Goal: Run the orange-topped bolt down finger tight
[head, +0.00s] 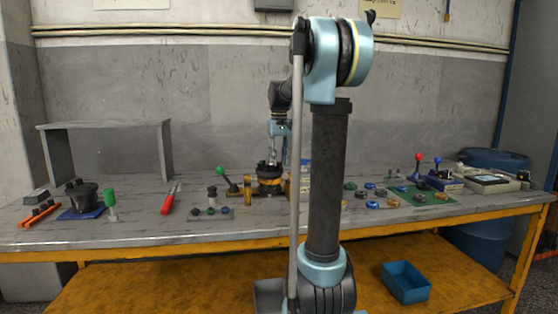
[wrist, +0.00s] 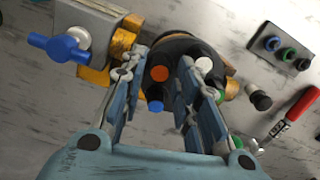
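The orange-topped bolt (wrist: 160,73) shows in the wrist view on the dark top of the hydraulic motor (wrist: 178,50). A white-topped bolt (wrist: 203,64), a blue-topped one (wrist: 155,106) and a green-topped one (wrist: 220,97) also show around that top. My gripper (wrist: 162,62) is open over the motor. The orange top lies between its two fingers as seen from the wrist, with a gap on each side. I cannot tell how far down the bolt sits. In the head view my gripper (head: 273,150) points down just above the motor (head: 269,172).
A vise with a blue handle (wrist: 60,47) stands close to the motor. A green-knobbed lever (head: 228,180) is left of the motor. A red-handled tool (head: 168,203) and a small block with coloured caps (wrist: 284,48) lie nearby. A green mat (head: 425,198) with parts is at the right.

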